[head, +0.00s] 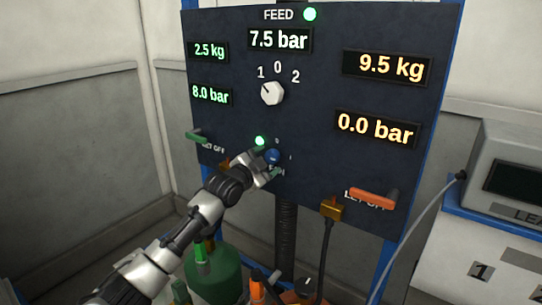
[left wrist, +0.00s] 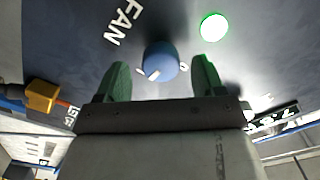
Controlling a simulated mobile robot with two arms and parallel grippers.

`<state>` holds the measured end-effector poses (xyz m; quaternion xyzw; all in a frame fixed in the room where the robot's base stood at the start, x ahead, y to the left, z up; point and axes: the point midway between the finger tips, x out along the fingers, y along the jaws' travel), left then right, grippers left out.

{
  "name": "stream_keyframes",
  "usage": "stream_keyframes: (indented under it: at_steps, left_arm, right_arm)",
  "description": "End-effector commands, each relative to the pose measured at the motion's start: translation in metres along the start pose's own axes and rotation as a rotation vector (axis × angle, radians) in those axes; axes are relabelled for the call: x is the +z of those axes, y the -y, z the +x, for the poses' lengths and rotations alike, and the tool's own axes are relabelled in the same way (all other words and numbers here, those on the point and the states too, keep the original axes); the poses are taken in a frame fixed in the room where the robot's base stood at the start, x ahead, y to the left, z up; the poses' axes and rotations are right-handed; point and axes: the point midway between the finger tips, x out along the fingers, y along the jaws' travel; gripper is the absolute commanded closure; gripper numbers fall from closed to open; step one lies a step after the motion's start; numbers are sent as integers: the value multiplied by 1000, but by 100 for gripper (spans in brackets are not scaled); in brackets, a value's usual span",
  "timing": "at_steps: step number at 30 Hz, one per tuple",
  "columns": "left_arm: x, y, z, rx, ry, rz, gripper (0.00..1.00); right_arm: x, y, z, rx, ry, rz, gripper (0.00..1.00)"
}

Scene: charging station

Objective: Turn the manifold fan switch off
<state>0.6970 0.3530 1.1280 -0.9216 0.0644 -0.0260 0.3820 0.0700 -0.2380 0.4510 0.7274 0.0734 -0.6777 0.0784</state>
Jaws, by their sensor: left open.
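The fan switch is a blue round knob (head: 273,156) low in the middle of the dark panel, above the FAN label. In the left wrist view the knob (left wrist: 162,58) has a white mark at its lower left, towards the "1" mark; the "0" mark is to its right. A green lamp (head: 260,141) beside it is lit, also in the left wrist view (left wrist: 214,27). My left gripper (head: 268,167) is open in front of the knob. Its green fingers (left wrist: 162,77) lie on either side of the knob, with gaps visible; contact is not shown. My right gripper is not in view.
A white selector knob (head: 271,93) sits higher on the panel (head: 320,100). A green lever (head: 197,137) is at left and an orange lever (head: 373,198) at lower right. A green cylinder (head: 222,268) stands below, beside my arm.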

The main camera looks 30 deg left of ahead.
Motion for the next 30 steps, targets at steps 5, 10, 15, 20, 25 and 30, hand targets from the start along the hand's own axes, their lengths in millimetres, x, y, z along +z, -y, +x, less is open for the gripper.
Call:
stream_keyframes:
  at_steps: [5, 10, 15, 20, 25, 30]
  left_arm:
    - [0, 0, 19, 0, 0, -1, 31]
    - [0, 0, 25, 0, 0, 0, 31]
    - [0, 0, 26, 1, 0, 0, 31]
    - [0, 0, 26, 1, 0, 0, 40]
    - [0, 0, 26, 1, 1, 0, 66]
    - [0, 0, 26, 1, 1, -1, 81]
  right_arm:
    - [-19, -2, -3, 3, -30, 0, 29]
    - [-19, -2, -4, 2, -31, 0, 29]
    - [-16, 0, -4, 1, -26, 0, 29]
    - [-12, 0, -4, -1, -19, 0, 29]
    - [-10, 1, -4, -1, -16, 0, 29]
    - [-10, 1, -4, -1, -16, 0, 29]
